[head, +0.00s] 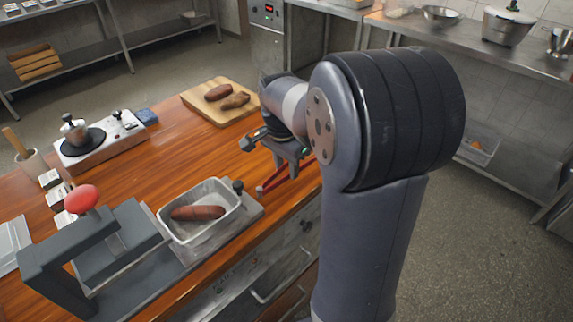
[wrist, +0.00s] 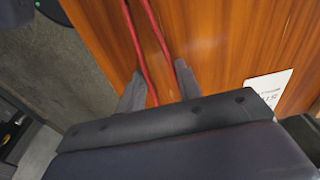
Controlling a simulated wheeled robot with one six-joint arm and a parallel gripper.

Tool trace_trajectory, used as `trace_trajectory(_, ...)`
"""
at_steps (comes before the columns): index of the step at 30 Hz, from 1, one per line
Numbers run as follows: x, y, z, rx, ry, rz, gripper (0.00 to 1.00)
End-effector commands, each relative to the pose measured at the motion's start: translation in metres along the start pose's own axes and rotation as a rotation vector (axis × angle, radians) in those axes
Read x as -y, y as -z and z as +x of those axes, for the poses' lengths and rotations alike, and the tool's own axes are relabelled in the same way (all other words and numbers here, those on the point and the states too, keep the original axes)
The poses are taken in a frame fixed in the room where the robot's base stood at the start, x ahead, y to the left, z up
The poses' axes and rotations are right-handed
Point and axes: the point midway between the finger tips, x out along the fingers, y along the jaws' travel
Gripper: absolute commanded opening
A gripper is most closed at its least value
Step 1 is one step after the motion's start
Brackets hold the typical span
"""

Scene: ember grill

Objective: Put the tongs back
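The red tongs (head: 275,181) are at the front edge of the wooden counter, under my gripper (head: 288,158). In the wrist view the two thin red arms of the tongs (wrist: 137,45) run between my gripper's fingers (wrist: 160,88). Each finger lies against one red arm, so the gripper appears shut on the tongs. Their far ends run out of the wrist view at the top. My arm hides part of the tongs and the counter behind them in the head view.
A metal tray with a sausage (head: 198,212) stands left of the tongs. A cutting board (head: 190,98) with two brown items lies behind. A grey press with a red knob (head: 82,199) is at left. A white card with lettering (wrist: 268,92) lies on the wood. Floor is open at right.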

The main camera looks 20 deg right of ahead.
Motion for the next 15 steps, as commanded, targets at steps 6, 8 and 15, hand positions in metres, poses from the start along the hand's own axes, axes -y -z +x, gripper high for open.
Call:
trace_trajectory(6, 0.0001, -0.0003, 0.0028, 0.0, 0.0, 0.0, 0.3)
trace_trajectory(8, 0.0, -0.0003, 0.0023, 0.0, 0.0, 0.0, 0.36)
trace_trajectory(15, 0.0, -0.0003, 0.002, 0.0, 0.0, 0.0, 0.55)
